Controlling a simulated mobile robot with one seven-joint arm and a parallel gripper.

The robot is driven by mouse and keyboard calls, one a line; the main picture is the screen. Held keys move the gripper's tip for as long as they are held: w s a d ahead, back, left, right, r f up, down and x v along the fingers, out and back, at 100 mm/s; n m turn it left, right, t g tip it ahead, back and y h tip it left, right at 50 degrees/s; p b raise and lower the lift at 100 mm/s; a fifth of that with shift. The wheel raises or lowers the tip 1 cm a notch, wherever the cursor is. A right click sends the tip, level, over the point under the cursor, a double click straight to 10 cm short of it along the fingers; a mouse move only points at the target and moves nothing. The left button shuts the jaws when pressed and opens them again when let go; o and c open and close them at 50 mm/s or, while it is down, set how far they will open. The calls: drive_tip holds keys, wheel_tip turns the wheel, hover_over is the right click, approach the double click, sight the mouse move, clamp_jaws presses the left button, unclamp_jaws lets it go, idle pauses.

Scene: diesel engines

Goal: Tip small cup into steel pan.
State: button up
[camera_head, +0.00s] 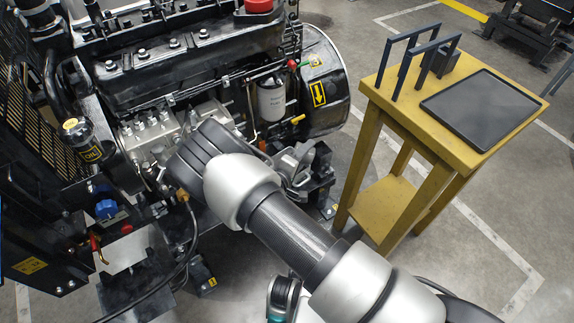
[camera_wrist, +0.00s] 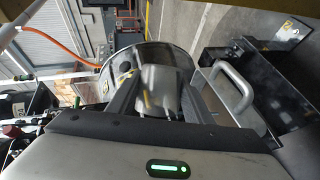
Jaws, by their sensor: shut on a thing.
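In the wrist view my gripper (camera_wrist: 160,78) is shut on a small silver-grey cup (camera_wrist: 160,92), which shows between the two dark fingers. The cup is blurred, so I cannot tell its tilt or what is in it. In the head view my arm covers the gripper and the cup. A light grey flat steel piece (camera_head: 124,252) lies low at the left, below a brass valve with a red handle; I cannot tell whether it is the steel pan. No other pan shows clearly.
The diesel engine (camera_head: 185,50) fills the upper left, with a dark drum-like housing (camera_head: 328,85) at its right end. A yellow table (camera_head: 425,105) at the right bears a black tray (camera_head: 482,85) and a dark rack (camera_head: 405,65). Open floor (camera_head: 445,235) lies around the table.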

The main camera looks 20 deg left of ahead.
drive_tip(key=shift+a+f+n+b, duration=0.3)
drive_tip(key=shift+a+b, duration=0.1)
drive_tip(key=shift+b, duration=0.35)
drive_tip(key=shift+a+r+n+t+h+b, duration=0.3)
drive_tip(key=shift+n+t+h+b, duration=0.15)
drive_tip(key=shift+n, duration=0.25)
idle(0.7)
